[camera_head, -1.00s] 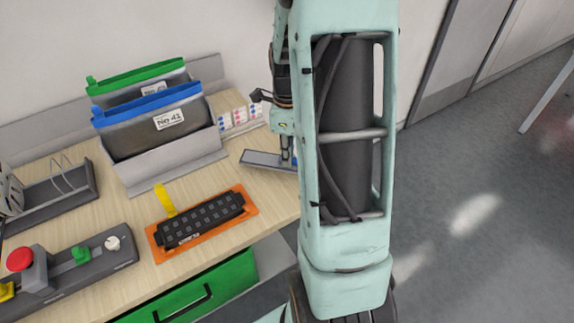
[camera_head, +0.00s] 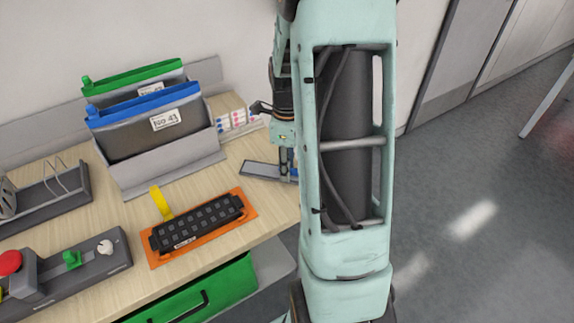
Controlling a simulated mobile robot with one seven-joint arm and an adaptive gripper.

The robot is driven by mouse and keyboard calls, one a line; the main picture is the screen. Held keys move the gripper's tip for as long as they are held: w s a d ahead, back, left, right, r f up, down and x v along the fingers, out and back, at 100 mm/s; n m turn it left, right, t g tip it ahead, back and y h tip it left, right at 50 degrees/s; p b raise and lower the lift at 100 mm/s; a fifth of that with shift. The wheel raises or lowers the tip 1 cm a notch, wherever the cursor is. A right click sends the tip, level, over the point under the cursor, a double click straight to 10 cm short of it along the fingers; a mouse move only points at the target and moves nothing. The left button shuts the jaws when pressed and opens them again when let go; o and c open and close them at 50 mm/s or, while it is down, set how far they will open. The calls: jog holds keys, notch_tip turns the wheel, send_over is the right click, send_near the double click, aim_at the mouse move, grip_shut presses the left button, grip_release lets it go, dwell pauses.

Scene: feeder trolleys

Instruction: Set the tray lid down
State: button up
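The tray lid (camera_head: 259,170) is a flat grey plate with a lighter rim, right of the folder holder. My gripper (camera_head: 288,174) points down at the lid's right part and appears shut on it. My pale green arm hides the lid's right end and much of the gripper, so the finger contact is not clear. The lid is level and at or just above the wooden table; I cannot tell if it touches. A black tray with several pockets (camera_head: 197,223) lies on an orange plate (camera_head: 249,205) with a yellow tab (camera_head: 161,203).
A grey holder (camera_head: 168,176) with blue-topped (camera_head: 150,125) and green-topped folders stands behind. Small boxes with coloured dots (camera_head: 236,119) are beside it. A control box with a red button (camera_head: 10,262) is front left. A green drawer (camera_head: 205,290) shows below. Bare wood lies around the lid.

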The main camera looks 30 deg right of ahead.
notch_tip(320, 180, up, 12)
jog(key=shift+r+p, duration=0.2)
jog(key=shift+p, duration=0.1)
dwell(0.6)
